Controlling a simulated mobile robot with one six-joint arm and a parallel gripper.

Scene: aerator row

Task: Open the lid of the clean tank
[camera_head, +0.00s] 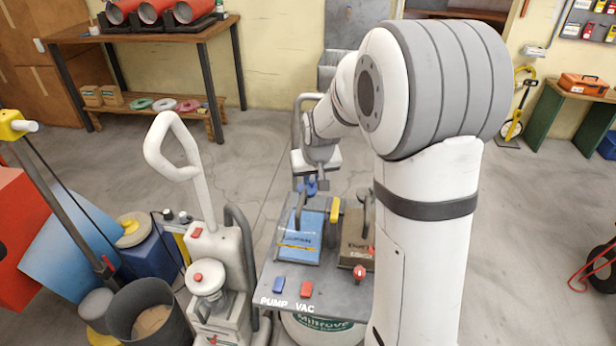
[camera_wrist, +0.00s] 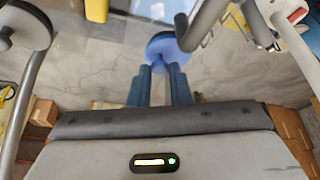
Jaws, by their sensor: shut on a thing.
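The blue tank (camera_head: 300,240), which looks like the clean tank, stands on the grey cart deck beside a brown tank (camera_head: 357,236). Its label is too small to read. A blue round knob (camera_head: 309,188) is at the back of the blue tank. In the wrist view the knob (camera_wrist: 168,48) sits between the tips of my gripper's blue fingers (camera_wrist: 160,72). My gripper (camera_head: 313,180) is shut on the knob, seen small beyond my arm in the head view. A dark bar rises beside the blue tank. Whether the lid is raised is not clear.
A yellow handle (camera_head: 335,208) stands between the tanks. Blue (camera_head: 279,283) and red (camera_head: 306,289) switches and a red knob (camera_head: 359,271) are at the deck's front. A white handled machine (camera_head: 205,250) and bins crowd the left. A bench (camera_head: 150,40) stands behind. Open floor lies right.

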